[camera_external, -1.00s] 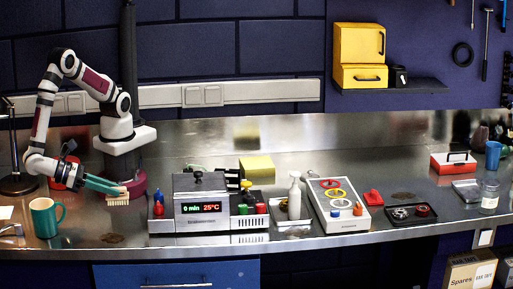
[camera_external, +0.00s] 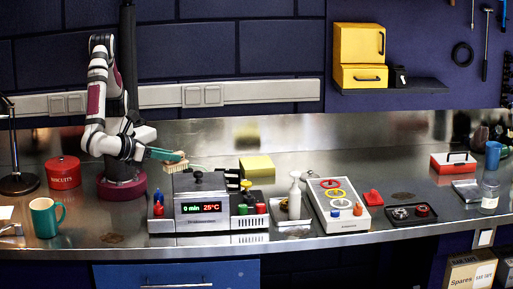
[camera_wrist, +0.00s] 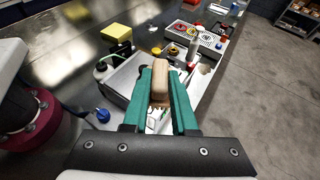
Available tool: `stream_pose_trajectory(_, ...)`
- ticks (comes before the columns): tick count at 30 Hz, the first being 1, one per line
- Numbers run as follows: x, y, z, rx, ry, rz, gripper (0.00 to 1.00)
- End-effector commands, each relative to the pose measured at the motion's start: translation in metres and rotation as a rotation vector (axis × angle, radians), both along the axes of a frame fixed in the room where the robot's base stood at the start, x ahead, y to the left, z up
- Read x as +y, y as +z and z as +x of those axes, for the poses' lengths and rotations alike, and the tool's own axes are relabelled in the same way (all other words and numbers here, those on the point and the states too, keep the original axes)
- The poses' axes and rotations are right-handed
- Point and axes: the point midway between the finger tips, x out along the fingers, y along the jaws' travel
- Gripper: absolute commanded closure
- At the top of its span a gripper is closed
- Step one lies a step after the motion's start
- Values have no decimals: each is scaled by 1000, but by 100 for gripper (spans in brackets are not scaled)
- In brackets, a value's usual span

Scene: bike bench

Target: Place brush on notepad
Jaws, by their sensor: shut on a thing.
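My gripper (camera_external: 168,156) is shut on the brush (camera_external: 178,165), which has a wooden back and pale bristles facing down. It holds the brush raised, just left of and above the grey instrument box. In the wrist view the brush (camera_wrist: 160,84) sits between the green fingers (camera_wrist: 160,92). The notepad (camera_external: 257,168) appears to be the yellow pad behind and to the right of the box, with nothing on it. The yellow pad also shows at the upper left of the wrist view (camera_wrist: 116,33), apart from the brush.
A white spray bottle (camera_external: 295,195) and a control panel (camera_external: 338,205) stand to the right. A teal mug (camera_external: 46,217) and red biscuit tin (camera_external: 62,172) are at left.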

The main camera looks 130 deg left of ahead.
Motion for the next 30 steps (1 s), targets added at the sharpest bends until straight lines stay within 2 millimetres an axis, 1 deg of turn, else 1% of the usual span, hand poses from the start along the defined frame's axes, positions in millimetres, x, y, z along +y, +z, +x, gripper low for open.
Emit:
stream_pose_trajectory(1, 25, 0, 12, 0, 83, 0, 100)
stream_pose_trajectory(2, 42, -1, 18, 0, 134, -1, 100)
stream_pose_trajectory(3, 66, -1, 26, 0, 207, -1, 100)
stream_pose_trajectory(5, 107, 0, 35, -1, 325, -1, 100)
stream_pose_trajectory(6, 136, -1, 38, 0, 406, -1, 100)
stream_pose_trajectory(7, 157, 0, 39, -1, 465, -1, 100)
stream_pose_trajectory(8, 178, -1, 39, -1, 521, -1, 100)
stream_pose_trajectory(9, 204, -1, 37, -1, 590, 0, 100)
stream_pose_trajectory(12, 258, 0, 26, 0, 737, 0, 100)
stream_pose_trajectory(15, 298, 0, 13, 0, 844, 0, 100)
stream_pose_trajectory(18, 325, 0, 1, 0, 919, 0, 100)
stream_pose_trajectory(21, 345, 0, -10, 0, 976, 1, 100)
stream_pose_trajectory(24, 361, 0, -19, 0, 1023, 1, 100)
stream_pose_trajectory(25, 365, 0, -22, 0, 1036, 1, 100)
stream_pose_trajectory(27, 364, -13, -22, 3, 1034, 1, 100)
stream_pose_trajectory(30, 364, -27, -21, 3, 1032, 2, 100)
